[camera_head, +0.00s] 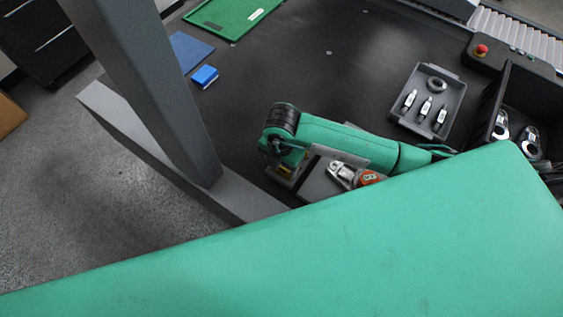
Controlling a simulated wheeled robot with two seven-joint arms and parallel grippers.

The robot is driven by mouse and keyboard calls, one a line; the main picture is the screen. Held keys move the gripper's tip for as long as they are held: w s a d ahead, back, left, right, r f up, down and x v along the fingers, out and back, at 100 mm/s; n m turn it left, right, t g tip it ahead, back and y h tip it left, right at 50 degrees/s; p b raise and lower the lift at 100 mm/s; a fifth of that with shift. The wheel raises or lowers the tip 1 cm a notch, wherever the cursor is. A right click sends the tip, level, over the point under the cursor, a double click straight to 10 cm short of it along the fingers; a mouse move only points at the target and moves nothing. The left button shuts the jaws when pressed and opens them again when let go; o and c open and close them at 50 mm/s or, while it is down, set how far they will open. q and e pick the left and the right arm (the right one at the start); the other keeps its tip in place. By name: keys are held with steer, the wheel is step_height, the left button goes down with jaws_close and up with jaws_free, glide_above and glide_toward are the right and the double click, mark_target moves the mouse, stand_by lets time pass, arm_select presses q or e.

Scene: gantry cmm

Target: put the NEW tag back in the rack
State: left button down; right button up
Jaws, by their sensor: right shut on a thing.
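My right arm comes in from the right, and its gripper (282,163) points down at the middle of the table. It is shut on a small yellow piece, probably the NEW tag (285,171); its lettering is too small to read. The piece is at a dark grey block (276,180), possibly the rack; I cannot tell whether it is in the block or above it. To the right, a metal part (341,175) and an orange-red piece with a small label (369,178) sit on a dark grey fixture (318,185). My left gripper is not in view.
A grey tray (453,118) holds several small parts. A dark bin (524,98) with metal parts stands right of it, near a red-button box (481,50). A blue block (205,76) lies far left. A grey column (150,85) rises at left. A large green surface hides the bottom.

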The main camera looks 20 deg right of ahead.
steer(key=o, duration=1.3)
steer(key=shift+r+p, duration=2.85)
steer(key=shift+r, duration=0.7)
steer(key=shift+f, duration=0.1)
